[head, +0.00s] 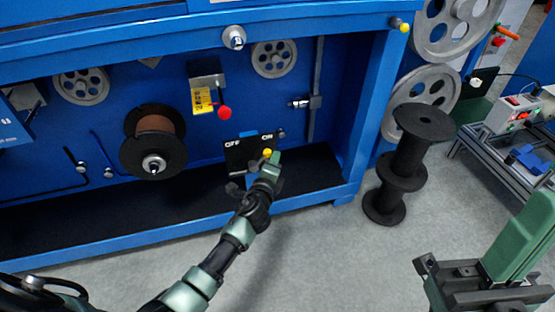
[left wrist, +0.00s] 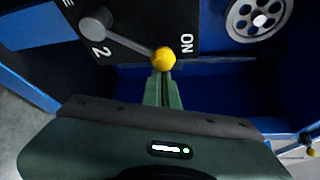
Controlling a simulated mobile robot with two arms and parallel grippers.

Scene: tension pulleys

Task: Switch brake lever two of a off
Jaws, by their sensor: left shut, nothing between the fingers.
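The lever with a yellow ball knob (head: 267,153) sits on a black plate (head: 236,158) marked OFF on the left and ON on the right. In the left wrist view the lever (left wrist: 130,43) runs from a round grey pivot, beside a "2", to its yellow knob (left wrist: 164,58) near the ON mark. My left gripper (head: 272,163) is shut and empty. Its fingertips (left wrist: 164,76) are right at the knob; I cannot tell if they touch it. My right gripper (head: 490,275) shows partly at the lower right, away from the panel; its fingertips are unclear.
The blue machine frame (head: 350,120) surrounds the recessed panel. A red-knobbed lever (head: 224,112) is above the plate, and a brown-wound spool (head: 154,140) is to its left. A black spool (head: 408,160) stands on the floor at right. Grey floor in front is clear.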

